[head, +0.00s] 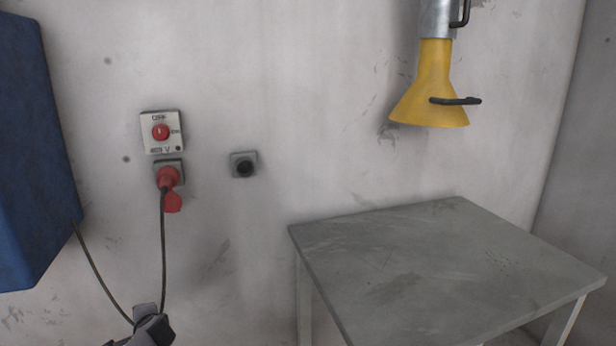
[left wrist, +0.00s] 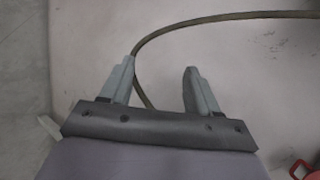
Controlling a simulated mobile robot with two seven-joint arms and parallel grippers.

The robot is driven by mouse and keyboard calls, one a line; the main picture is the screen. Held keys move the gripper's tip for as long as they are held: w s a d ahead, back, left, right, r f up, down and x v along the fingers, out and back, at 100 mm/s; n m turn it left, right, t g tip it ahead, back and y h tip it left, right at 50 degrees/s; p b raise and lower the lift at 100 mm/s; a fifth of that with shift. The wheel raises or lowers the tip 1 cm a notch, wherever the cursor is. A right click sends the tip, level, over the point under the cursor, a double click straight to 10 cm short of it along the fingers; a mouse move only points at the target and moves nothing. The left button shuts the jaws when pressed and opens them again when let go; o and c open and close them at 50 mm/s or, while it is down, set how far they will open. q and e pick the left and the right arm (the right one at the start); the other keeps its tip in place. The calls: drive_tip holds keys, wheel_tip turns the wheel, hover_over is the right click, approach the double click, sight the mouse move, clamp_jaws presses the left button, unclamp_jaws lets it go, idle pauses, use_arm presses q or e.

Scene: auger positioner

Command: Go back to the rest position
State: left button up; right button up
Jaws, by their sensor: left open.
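My left gripper (head: 150,318) is at the bottom left of the head view, in front of the wall and below the red plug (head: 168,178). In the left wrist view its two fingers (left wrist: 159,64) are apart, with nothing held between them. A dark cable (left wrist: 220,16) curves behind the fingers there, and part of it shows in the gap. In the head view the cable (head: 163,250) hangs from the plug down to behind the gripper and rises again to the blue box (head: 35,150). My right gripper is in neither view.
A white switch box with a red knob (head: 161,132) is above the plug. A small grey socket (head: 244,164) is right of it. A grey table (head: 440,265) stands at the right, below a yellow funnel-shaped hood (head: 432,90).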

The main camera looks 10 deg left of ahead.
use_arm(q)
drive_tip(key=w+d+n+t+h, duration=0.4)
drive_tip(key=w+d+n+h, duration=0.2)
drive_tip(key=d+n, duration=0.2)
drive_tip(key=s+d+f+m+h, duration=0.1)
drive_tip(key=s+d+f+h, duration=0.2)
drive_tip(key=s+d+f, duration=0.65)
drive_tip(key=s+d+m+h, duration=0.1)
drive_tip(key=s+d, duration=0.8)
drive_tip(key=s, duration=0.1)
drive_tip(key=s+d+r+h+p, duration=0.1)
drive_tip(key=s+d+r, duration=0.2)
drive_tip(key=s, duration=0.4)
drive_tip(key=s+d+r+h+p, duration=0.1)
drive_tip(key=s+d+r+p, duration=0.1)
drive_tip(key=s, duration=0.5)
drive_tip(key=shift+d+r+n, duration=0.3)
drive_tip(key=shift+d+r, duration=0.6)
drive_tip(key=shift+d, duration=0.35)
